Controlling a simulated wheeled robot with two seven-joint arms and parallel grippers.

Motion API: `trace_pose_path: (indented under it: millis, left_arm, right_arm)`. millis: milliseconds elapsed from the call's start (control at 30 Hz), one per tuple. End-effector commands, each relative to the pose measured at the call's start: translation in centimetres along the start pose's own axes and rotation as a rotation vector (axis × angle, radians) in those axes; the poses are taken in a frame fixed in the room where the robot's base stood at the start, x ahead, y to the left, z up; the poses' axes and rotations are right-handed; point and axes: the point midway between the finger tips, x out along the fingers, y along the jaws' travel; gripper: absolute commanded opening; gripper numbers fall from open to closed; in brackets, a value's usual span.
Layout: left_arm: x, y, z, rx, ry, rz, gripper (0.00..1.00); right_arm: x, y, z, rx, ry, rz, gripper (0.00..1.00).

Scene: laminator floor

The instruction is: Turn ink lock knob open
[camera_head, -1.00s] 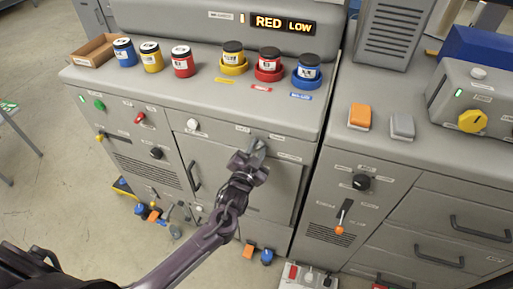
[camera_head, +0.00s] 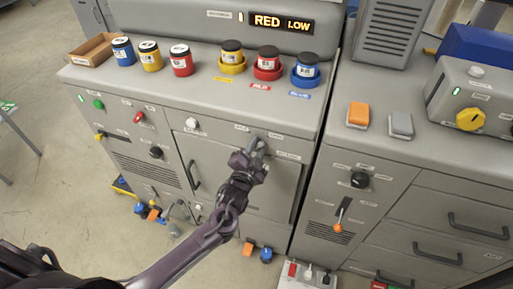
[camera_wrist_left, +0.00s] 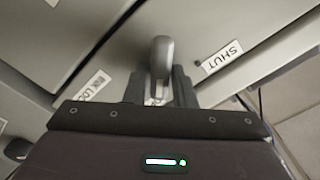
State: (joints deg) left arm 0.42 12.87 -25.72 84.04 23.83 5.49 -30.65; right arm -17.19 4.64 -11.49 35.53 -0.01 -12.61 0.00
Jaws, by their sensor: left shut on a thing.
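The ink lock knob (camera_wrist_left: 162,55) is a grey, elongated handle on the grey cabinet front. In the left wrist view it stands between my two dark fingers, with an "INK LOCK" label (camera_wrist_left: 93,87) to its left and a "SHUT" label (camera_wrist_left: 222,57) to its right. My left gripper (camera_wrist_left: 159,90) is shut on the knob. In the head view the left gripper (camera_head: 256,147) is at the upper part of the cabinet's front panel and largely hides the knob. My right gripper is not in view.
Several ink jars, such as the red one (camera_head: 181,62), stand on the cabinet top (camera_head: 200,95). A display (camera_head: 283,23) reads "RED LOW". A black handle (camera_head: 192,176) sits left of my gripper. A second cabinet (camera_head: 400,180) stands to the right.

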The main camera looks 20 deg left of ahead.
Motion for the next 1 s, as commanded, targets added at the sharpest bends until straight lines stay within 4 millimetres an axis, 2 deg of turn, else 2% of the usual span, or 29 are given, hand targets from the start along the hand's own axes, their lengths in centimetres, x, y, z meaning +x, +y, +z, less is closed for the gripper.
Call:
trace_pose_path:
  millis: [33,67,200,467,567,900,1000]
  left_arm:
    - [0.0,0.0,0.0,0.000,0.000,0.000,0.01]
    - [0.0,0.0,0.0,0.000,0.000,0.000,0.27]
    - [0.0,0.0,0.0,0.000,0.000,0.000,0.45]
    - [-0.1,0.0,0.0,-0.001,0.000,0.000,0.45]
    - [-0.6,0.1,0.2,-0.001,-0.001,0.001,0.45]
    - [-6.0,0.2,0.3,0.000,-0.001,0.002,0.45]
    - [-7.1,0.2,0.1,-0.001,0.000,0.001,0.45]
  right_arm:
    - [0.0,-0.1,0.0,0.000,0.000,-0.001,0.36]
    - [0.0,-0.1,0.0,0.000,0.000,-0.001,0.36]
    - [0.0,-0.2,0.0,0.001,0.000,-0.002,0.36]
    - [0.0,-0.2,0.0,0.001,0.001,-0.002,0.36]
    - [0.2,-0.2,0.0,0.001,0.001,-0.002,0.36]
    - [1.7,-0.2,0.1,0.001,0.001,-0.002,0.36]
    - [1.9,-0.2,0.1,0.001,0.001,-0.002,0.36]
